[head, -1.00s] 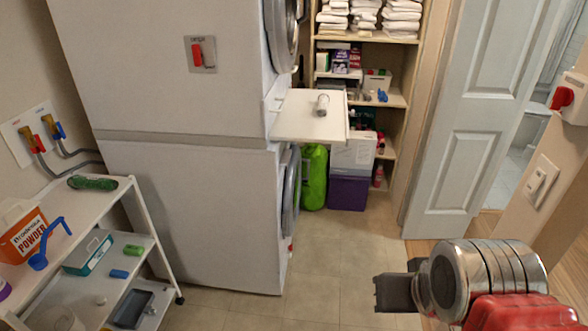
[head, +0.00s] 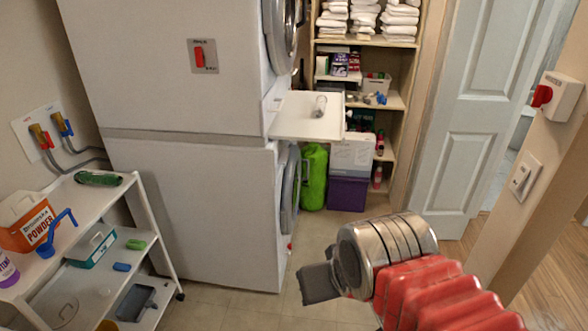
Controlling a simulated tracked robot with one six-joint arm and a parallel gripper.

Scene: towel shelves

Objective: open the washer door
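The washer (head: 200,215) is the lower white machine of a stack, seen from its side. Its round door (head: 290,188) shows edge-on at the front face, on the right, and looks shut. A second white machine (head: 165,70) with a round door (head: 281,35) stands on top of it. My gripper (head: 318,284) is at the lower middle, on a metal wrist with a red sleeve. It is in front of and to the right of the washer, apart from its door. Its dark fingers point left; their gap cannot be made out.
A pull-out white shelf (head: 290,125) with a small jar juts out above the washer door. A white cart (head: 150,225) with powder and bottles stands at left. Shelves with towels (head: 365,20), a green bag (head: 313,178) and a purple box (head: 347,194) are behind. Floor is clear between.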

